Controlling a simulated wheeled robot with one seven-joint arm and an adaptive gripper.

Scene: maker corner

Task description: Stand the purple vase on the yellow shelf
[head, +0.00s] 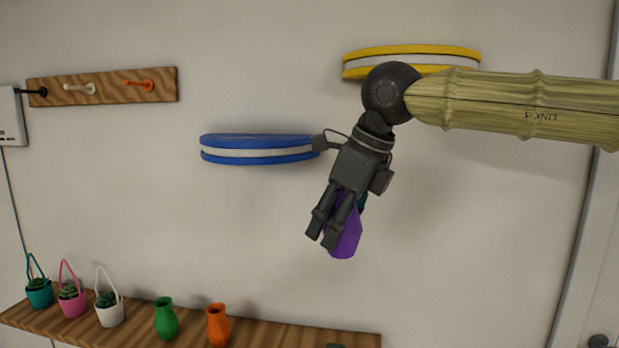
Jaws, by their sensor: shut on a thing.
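The purple vase (346,238) is held in my gripper (322,236), in front of the wall. My gripper points down and is shut on it; the fingers and palm cover its upper left part. The vase looks slightly tilted, and its bottom hangs free above the wooden ledge. The yellow shelf (420,50) is a rounded shelf with a pale middle band on the wall at the upper right, higher than my gripper. My arm covers part of its lower edge. Its top is seen edge-on, and nothing shows standing on it.
A blue shelf (258,157) is on the wall left of my gripper. A wooden ledge (290,334) below carries a green vase (166,319), an orange vase (218,325) and several potted plants (110,312). A peg rack (105,95) hangs upper left. Bare wall lies between the shelves.

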